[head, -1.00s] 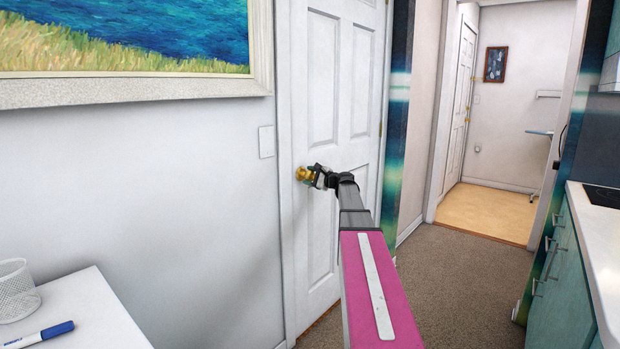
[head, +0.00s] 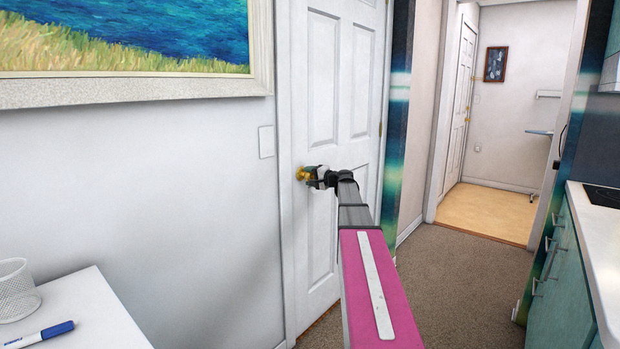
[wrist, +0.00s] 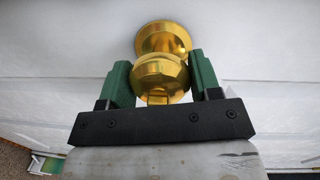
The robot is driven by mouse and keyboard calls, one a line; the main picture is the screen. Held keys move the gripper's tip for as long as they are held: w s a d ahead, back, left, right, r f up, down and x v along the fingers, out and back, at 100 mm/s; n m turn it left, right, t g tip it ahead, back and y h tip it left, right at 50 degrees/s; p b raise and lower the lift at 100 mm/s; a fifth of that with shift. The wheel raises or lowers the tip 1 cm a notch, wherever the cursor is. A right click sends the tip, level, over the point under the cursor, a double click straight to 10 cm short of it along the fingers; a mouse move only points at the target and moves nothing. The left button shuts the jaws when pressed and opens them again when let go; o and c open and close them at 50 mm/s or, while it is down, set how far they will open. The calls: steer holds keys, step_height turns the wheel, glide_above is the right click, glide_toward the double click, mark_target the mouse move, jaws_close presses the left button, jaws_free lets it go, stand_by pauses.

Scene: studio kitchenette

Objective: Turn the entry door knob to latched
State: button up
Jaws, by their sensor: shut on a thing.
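The white paneled entry door (head: 335,110) stands ahead in the head view, and it looks closed in its frame. Its round brass knob (head: 301,174) is at the door's left side. In the wrist view the knob (wrist: 160,78) sits between the two green fingers of my gripper (wrist: 161,82), with its round base plate behind it. My gripper (head: 315,176) is shut on the knob, one finger on each side. In the head view the gripper hides part of the knob.
A white table (head: 85,315) with a mesh cup (head: 15,290) and a blue marker (head: 40,334) is at lower left. A framed painting (head: 130,95) hangs on the left wall. The counter (head: 600,250) stands at right. Carpet (head: 460,275) between is clear.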

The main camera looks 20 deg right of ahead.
steer(key=shift+f, duration=0.1)
stand_by(0.3)
steer(key=o, duration=0.9)
steer(key=v, duration=1.1)
